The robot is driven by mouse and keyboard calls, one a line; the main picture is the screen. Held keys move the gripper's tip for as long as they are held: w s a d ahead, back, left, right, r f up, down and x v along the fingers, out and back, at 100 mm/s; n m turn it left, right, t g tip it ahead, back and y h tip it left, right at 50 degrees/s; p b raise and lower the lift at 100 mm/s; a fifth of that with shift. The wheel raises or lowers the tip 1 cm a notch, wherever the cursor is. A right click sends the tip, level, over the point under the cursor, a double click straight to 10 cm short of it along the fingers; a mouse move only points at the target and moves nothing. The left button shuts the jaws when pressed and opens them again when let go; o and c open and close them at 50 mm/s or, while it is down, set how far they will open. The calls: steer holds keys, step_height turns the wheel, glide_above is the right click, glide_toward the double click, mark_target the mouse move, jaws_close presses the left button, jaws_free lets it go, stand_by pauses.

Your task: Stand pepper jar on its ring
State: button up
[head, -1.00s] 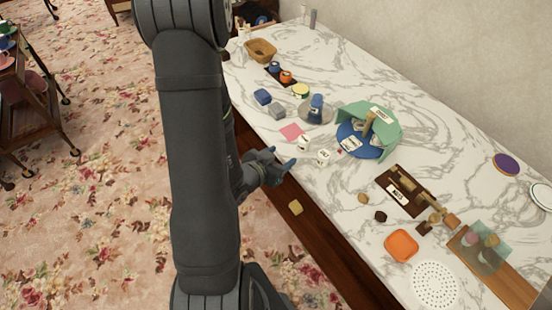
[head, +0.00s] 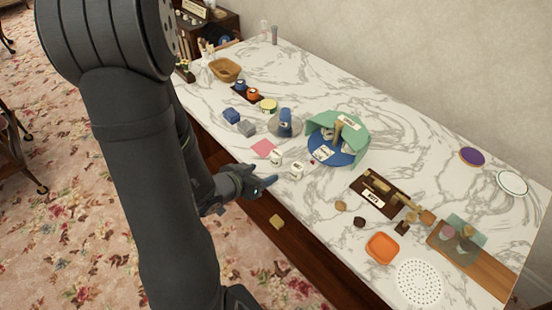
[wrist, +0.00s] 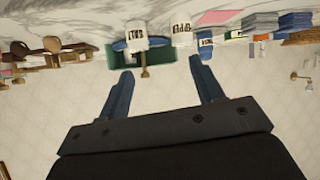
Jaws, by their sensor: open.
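Two small white jars with dark lettering stand near the table's front edge, the left one (head: 277,158) and the right one (head: 297,170). I cannot read which is the pepper jar. A blue round board (head: 331,158) with a green screen (head: 356,147) and a white label stands behind them. I cannot make out the ring. My gripper (head: 263,178) is open and empty, in front of the jars and apart from them. Its spread fingers show in the wrist view (wrist: 161,70).
A pink square (head: 263,148), a blue block (head: 231,116) and a grey block (head: 246,129) lie to the left. A dark tray (head: 373,195) with wooden pieces and an orange dish (head: 382,248) lie to the right. The marble behind the green screen is mostly clear.

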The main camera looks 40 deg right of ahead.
mark_target(275, 156)
step_height(275, 156, up, 5)
steer(key=w+t+y, duration=0.1)
steer(key=w+y, duration=0.2)
steer(key=x, duration=1.2)
steer(key=shift+d, duration=0.15)
steer(key=x, duration=0.2)
steer(key=s+x, duration=0.1)
steer(key=x, duration=0.1)
steer(key=shift+w+f, duration=0.1)
steer(key=shift+w+d+f, duration=0.15)
steer(key=shift+d+f, duration=0.25)
steer(key=shift+d, duration=0.05)
steer(key=c, duration=1.2)
steer(key=shift+r, duration=0.1)
